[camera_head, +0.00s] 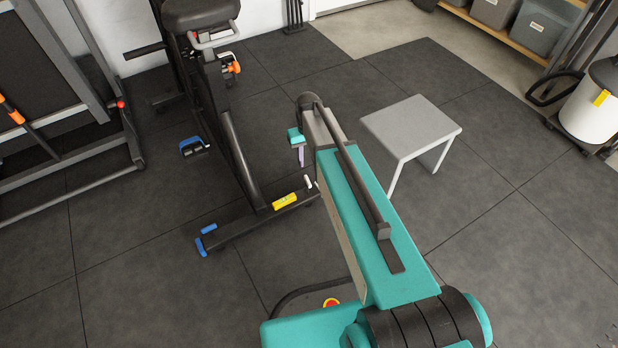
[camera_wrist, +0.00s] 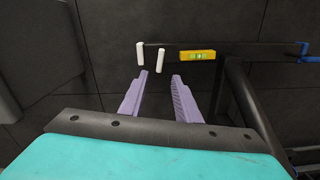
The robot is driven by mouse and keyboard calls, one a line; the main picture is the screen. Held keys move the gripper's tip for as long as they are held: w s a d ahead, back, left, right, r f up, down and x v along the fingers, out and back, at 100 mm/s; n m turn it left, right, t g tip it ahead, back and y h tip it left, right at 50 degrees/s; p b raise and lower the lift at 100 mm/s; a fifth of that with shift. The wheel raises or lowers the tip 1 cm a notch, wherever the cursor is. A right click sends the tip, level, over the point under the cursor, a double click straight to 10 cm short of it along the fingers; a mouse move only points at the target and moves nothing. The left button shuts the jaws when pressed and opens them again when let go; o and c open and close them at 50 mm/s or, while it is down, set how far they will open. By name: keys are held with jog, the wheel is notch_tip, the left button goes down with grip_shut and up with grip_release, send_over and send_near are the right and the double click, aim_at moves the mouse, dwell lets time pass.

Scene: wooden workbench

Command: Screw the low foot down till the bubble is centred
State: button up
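An exercise bike's dark floor bar (camera_head: 240,224) carries a yellow spirit level (camera_head: 285,201), also in the wrist view (camera_wrist: 197,56). Its green vial shows, but the bubble is too small to read. Two small white pieces stand at the bar's end away from the blue parts: an end piece (camera_wrist: 140,53) and a second white piece (camera_wrist: 159,60). They look like the foot parts; one shows in the head view (camera_head: 308,183). My gripper (camera_wrist: 160,75) is open and empty, its lavender fingers apart. In the wrist view the second white piece appears just beyond the fingertips; contact is not visible.
Blue parts (camera_head: 203,245) sit at the bar's other end. The bike frame (camera_head: 240,155) rises beside my gripper. A grey stool (camera_head: 410,125) stands to the right and a rack (camera_head: 75,110) at the left. Dark floor tiles (camera_head: 520,260) are clear at right.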

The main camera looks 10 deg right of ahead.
aim_at(308, 179)
notch_tip(308, 179, down, 11)
jog(key=b, duration=0.3)
jog(key=shift+f+b, duration=0.2)
jog(key=shift+b, duration=0.15)
jog(key=shift+c, duration=0.5)
